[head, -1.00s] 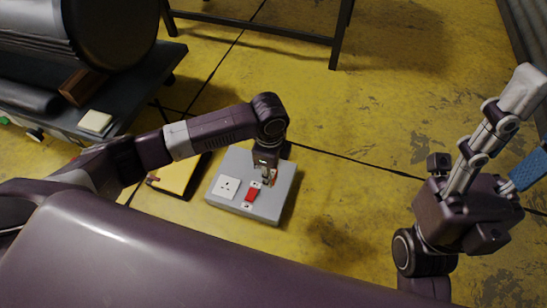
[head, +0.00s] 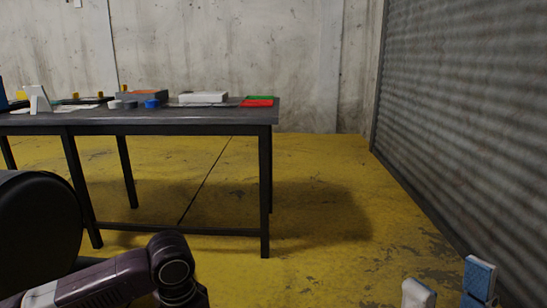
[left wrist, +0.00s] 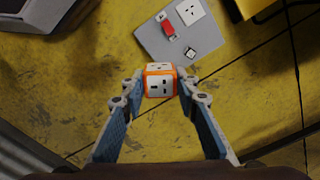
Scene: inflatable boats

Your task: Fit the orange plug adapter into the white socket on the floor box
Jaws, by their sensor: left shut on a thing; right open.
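In the left wrist view, my left gripper (left wrist: 158,84) is shut on the orange plug adapter (left wrist: 148,72), a small cube with orange edges and white socket faces. The grey floor box (left wrist: 208,36) lies on the floor beyond it. The white socket (left wrist: 190,12) is at the box's far end, with its holes uncovered. The adapter appears apart from the socket. In the head view, the left gripper, adapter and floor box are out of frame. My right gripper (head: 449,287) is open and empty at the bottom right, with only its blue-and-white fingertips showing.
A red piece (left wrist: 167,27) sits on the floor box beside the socket. A dark table (head: 180,118) with several small items stands ahead, and a corrugated shutter (head: 465,120) is at the right. A black cylinder (head: 38,235) is at the left. Yellow floor (head: 320,185) is clear between.

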